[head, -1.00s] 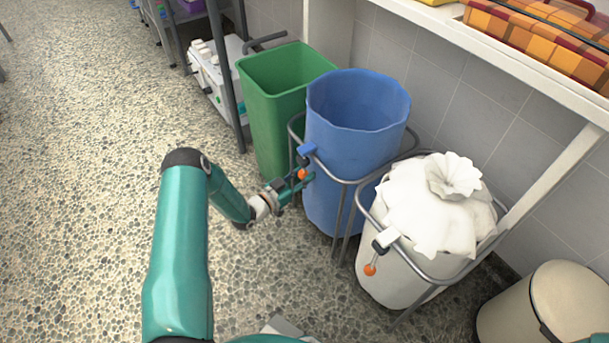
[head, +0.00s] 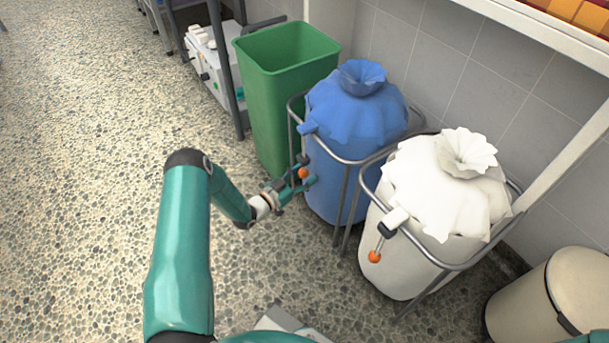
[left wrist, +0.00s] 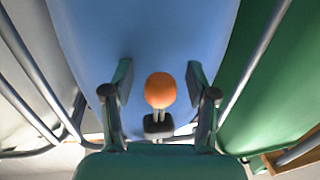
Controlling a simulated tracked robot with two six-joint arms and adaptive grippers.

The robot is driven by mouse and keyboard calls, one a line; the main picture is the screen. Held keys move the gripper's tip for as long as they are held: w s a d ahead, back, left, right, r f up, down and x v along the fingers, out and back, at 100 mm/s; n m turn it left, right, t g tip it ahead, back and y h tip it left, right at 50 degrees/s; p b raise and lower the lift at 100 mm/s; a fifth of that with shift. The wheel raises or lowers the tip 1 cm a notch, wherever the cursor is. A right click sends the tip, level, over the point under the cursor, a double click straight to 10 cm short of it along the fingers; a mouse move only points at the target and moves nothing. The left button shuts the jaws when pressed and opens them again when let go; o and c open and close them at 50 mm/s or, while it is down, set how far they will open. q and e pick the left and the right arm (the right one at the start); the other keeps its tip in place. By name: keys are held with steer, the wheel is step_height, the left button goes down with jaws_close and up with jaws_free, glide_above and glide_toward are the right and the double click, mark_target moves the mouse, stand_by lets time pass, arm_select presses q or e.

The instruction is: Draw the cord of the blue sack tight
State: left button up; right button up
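The blue sack (head: 350,115) hangs in a grey metal ring stand, its top gathered into a small ruffled neck (head: 361,76). A blue cord lock (head: 308,128) sits at its front rim. The cord's orange ball (head: 303,173) hangs below, in front of the sack. My left gripper (head: 304,181) is at the ball. In the left wrist view its fingers (left wrist: 158,92) are open on both sides of the orange ball (left wrist: 160,90), with a gap on each side. The blue sack (left wrist: 150,40) fills the background there. My right gripper is not in view.
A white sack (head: 425,225) with a gathered top and its own orange ball (head: 374,257) stands to the right. A green bin (head: 283,85) stands behind to the left. A beige bin (head: 555,300) is at the lower right. Floor to the left is clear.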

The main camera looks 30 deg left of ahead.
arm_select(q)
steer(key=v, duration=1.2)
steer(key=shift+d+f, duration=0.1)
stand_by(0.4)
steer(key=d+f+n+g+p, duration=0.15)
steer(key=d+g, duration=0.25)
steer(key=d, duration=0.4)
steer(key=d+f+n+g, duration=0.1)
steer(key=d+f+g, duration=0.25)
steer(key=d, duration=0.45)
steer(key=s+d+r+n+g, duration=0.1)
steer(key=s+d+g, duration=0.45)
steer(key=s, duration=0.35)
steer(key=s+d+r+n+g, duration=0.1)
steer(key=s+d+g, duration=0.4)
steer(key=s, duration=0.4)
step_height(320, 180, up, 37)
steer(key=t+p, duration=0.1)
steer(key=p, duration=3.7)
steer(key=shift+w+d+p, duration=0.25)
steer(key=shift+w+p, duration=0.1)
steer(key=shift+w, duration=0.1)
